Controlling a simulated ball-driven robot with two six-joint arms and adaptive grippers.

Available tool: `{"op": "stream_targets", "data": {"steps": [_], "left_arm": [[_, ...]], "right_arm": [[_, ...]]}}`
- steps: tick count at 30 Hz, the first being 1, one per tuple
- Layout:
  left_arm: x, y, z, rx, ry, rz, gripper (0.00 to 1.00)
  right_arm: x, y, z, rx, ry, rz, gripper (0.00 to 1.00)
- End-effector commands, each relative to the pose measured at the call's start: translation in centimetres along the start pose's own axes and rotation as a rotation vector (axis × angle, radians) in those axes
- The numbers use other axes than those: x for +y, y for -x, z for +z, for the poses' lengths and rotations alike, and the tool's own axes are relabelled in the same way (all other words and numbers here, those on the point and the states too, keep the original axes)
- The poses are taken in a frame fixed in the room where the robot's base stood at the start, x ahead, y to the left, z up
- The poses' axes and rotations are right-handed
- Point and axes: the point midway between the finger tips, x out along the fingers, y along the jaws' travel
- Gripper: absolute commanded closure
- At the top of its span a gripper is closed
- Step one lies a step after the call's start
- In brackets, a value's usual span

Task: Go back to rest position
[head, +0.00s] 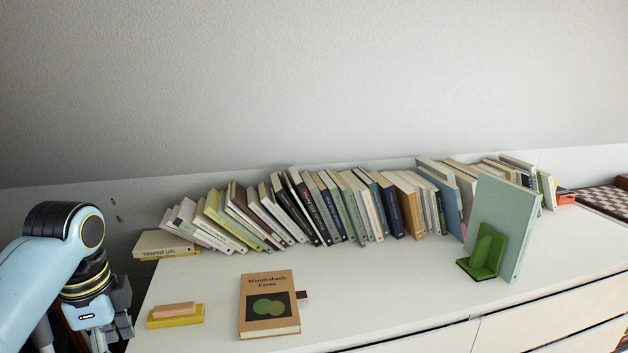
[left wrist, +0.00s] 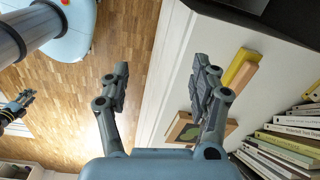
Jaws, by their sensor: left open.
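My left gripper (head: 112,318) hangs at the lower left of the head view, beside the left end of the white dresser. In the left wrist view my left gripper (left wrist: 160,82) has its two fingers wide apart with nothing between them. One finger is over the wooden floor and the other overlaps the dresser's edge in the picture. What looks like my right gripper (left wrist: 16,106) shows small at the left edge of the left wrist view, over the floor. Its jaws are too small to judge. It is not in the head view.
The white dresser top (head: 370,290) holds a row of leaning books (head: 330,205), a brown book (head: 268,312) lying flat, a yellow block (head: 178,321) with a pinkish block (head: 174,309) on it, and a green bookend (head: 485,252) against a pale green book (head: 508,220). Wooden floor (left wrist: 135,35) is open beside the dresser.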

Motion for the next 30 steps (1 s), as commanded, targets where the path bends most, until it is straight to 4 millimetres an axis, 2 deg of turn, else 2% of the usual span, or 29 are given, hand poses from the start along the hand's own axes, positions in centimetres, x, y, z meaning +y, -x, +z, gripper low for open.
{"op": "stream_targets", "data": {"steps": [6,13,21,30], "left_arm": [[4.5,-1.3,1.2,0.006,0.194,-0.049,0.37],[10.6,-1.2,2.9,0.042,0.472,-0.117,0.37],[16.8,1.0,4.7,0.111,0.78,-0.176,0.37],[21.4,4.2,6.1,0.188,1.032,-0.207,0.37]], "right_arm": [[0.0,0.0,0.3,-0.006,0.0,0.0,0.6],[0.0,0.0,0.8,-0.013,0.001,0.0,0.6],[0.0,0.0,0.7,-0.011,0.001,0.0,0.6],[0.0,0.0,0.6,-0.01,0.001,0.0,0.6]]}}
